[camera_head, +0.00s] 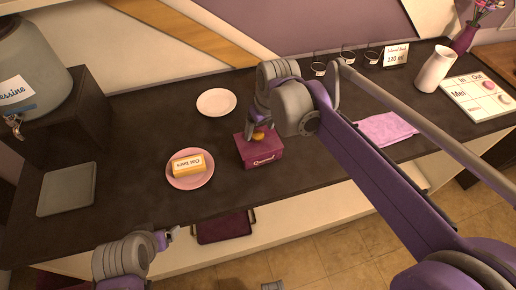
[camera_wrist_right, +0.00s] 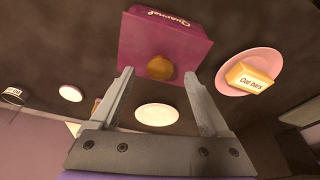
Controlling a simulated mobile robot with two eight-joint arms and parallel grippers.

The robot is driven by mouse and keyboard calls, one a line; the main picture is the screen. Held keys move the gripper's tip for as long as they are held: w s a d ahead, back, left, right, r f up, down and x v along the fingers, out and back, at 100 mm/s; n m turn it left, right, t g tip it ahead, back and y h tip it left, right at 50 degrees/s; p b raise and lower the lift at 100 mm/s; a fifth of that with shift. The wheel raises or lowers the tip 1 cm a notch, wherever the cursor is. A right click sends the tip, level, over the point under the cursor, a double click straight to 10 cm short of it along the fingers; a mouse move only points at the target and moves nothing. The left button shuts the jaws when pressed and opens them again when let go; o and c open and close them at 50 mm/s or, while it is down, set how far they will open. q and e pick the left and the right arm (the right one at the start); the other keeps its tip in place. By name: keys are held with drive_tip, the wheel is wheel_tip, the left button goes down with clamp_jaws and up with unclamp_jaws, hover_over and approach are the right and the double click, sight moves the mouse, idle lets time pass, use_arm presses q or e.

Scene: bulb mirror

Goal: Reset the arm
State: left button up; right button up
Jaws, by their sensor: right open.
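My right gripper (camera_head: 262,122) is above the purple box (camera_head: 262,152) on the dark counter. In the right wrist view this gripper (camera_wrist_right: 159,82) is open, with nothing between its fingers. A round orange-brown item (camera_wrist_right: 160,67) shows at the purple box (camera_wrist_right: 140,38), just beyond the fingertips. In the head view the item (camera_head: 258,136) is partly hidden by the gripper. My left gripper (camera_head: 170,236) is low at the counter's front edge; its jaws are too small to judge.
A pink plate (camera_head: 178,184) with a yellow box (camera_head: 188,165) lies left of the purple box. A white plate (camera_head: 216,102) is behind. A grey tray (camera_head: 66,190) and dispenser stand at left. A pink cloth (camera_head: 386,129), white vase (camera_head: 435,69) and menu board are at right.

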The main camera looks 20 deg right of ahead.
drive_tip(key=v, duration=0.8)
drive_tip(key=s+d+f+m+t+h, duration=0.1)
drive_tip(key=s+d+f+m+t, duration=0.1)
drive_tip(key=s+f, duration=1.4)
drive_tip(key=shift+s+d+m+t, duration=0.4)
drive_tip(key=shift+s+d+m, duration=0.05)
drive_tip(key=shift+d+m, duration=0.4)
